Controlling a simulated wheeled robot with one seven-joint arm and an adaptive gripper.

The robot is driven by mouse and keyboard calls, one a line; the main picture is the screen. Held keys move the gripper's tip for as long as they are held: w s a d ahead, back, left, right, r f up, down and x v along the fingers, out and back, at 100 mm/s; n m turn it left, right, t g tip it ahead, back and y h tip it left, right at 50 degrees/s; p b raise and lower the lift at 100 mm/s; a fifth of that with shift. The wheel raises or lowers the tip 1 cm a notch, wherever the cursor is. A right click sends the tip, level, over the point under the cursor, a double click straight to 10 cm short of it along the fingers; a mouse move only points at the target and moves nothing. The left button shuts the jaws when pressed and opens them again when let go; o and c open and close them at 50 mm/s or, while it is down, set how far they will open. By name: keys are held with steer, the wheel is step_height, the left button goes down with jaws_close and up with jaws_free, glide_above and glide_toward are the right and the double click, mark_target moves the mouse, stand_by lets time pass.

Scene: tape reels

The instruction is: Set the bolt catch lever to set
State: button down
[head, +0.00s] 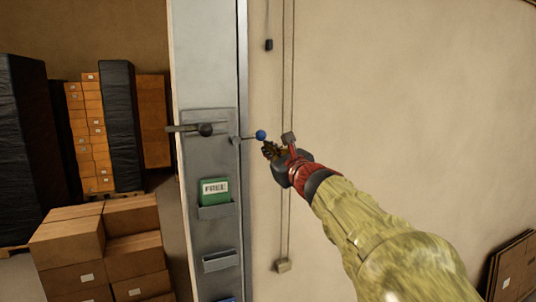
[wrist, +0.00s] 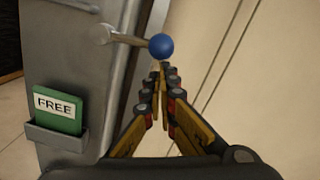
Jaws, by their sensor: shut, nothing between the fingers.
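A short lever with a blue ball knob (head: 260,134) sticks out to the right from the edge of the grey door post. It also shows in the wrist view (wrist: 161,47), where its thin rod (wrist: 128,39) runs from a pivot on the post, nearly level. My gripper (head: 269,149) is shut and empty. Its fingertips (wrist: 163,68) are just below the blue knob; I cannot tell whether they touch it. A green card (head: 215,191) sits in a holder on the post, and in the wrist view it (wrist: 58,109) reads FREE.
A bar with a black knob (head: 205,129) is on the same grey plate, left of the blue knob. Cords (head: 288,225) hang along the beige wall just behind my gripper. Stacked cartons (head: 80,250) stand at left.

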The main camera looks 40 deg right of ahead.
steer(key=shift+d+r+n, duration=0.1)
steer(key=shift+r+n, duration=0.2)
steer(key=shift+n, duration=0.1)
steer(key=w+a+r+n+b, duration=0.1)
steer(key=a+r+n+b, duration=0.3)
steer(key=r+n, duration=0.6)
steer(key=shift+a+r+n+g+y, duration=0.25)
steer(key=shift+r+n+g+y, duration=0.1)
steer(key=shift+n, duration=2.75)
steer(key=shift+w, duration=0.1)
